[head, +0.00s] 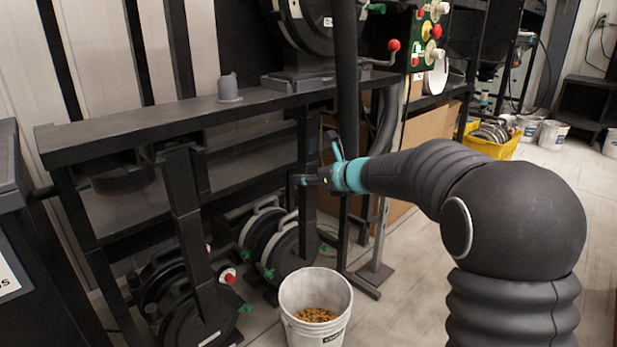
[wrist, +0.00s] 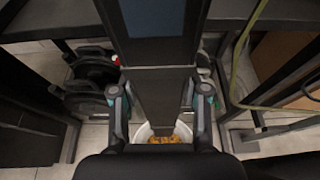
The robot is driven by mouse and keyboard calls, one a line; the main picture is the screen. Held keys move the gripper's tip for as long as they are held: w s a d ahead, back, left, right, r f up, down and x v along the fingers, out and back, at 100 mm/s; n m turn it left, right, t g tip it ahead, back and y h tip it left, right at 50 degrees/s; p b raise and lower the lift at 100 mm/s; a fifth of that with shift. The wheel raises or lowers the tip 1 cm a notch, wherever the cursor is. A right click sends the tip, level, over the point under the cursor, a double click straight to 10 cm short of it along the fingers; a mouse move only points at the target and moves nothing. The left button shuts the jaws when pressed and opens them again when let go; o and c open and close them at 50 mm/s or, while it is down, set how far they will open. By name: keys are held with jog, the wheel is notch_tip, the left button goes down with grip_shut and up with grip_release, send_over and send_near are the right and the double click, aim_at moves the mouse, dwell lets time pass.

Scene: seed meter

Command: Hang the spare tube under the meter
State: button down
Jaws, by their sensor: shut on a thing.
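A black tube (head: 307,150) stands upright below the bench edge in the head view, below the black round meter (head: 312,25) and its base. My gripper (head: 300,180) is at its middle part. In the wrist view the tube (wrist: 160,85) runs between the two fingers of my gripper (wrist: 163,100), wide at the top and narrower toward the bucket. My gripper is shut on it. I cannot tell whether the tube's top touches the bench or hangs from anything. A similar black tube (head: 190,220) is under the bench's left part.
A white bucket (head: 316,290) of yellow kernels stands on the floor below the tube; it also shows in the wrist view (wrist: 182,132). The long dark bench (head: 160,125) carries a grey fitting (head: 229,88). Black round units (head: 275,240) sit under it. Floor at right is mostly clear.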

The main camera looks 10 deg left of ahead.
jog(key=c, duration=0.5)
grip_release()
jog(key=v, duration=1.2)
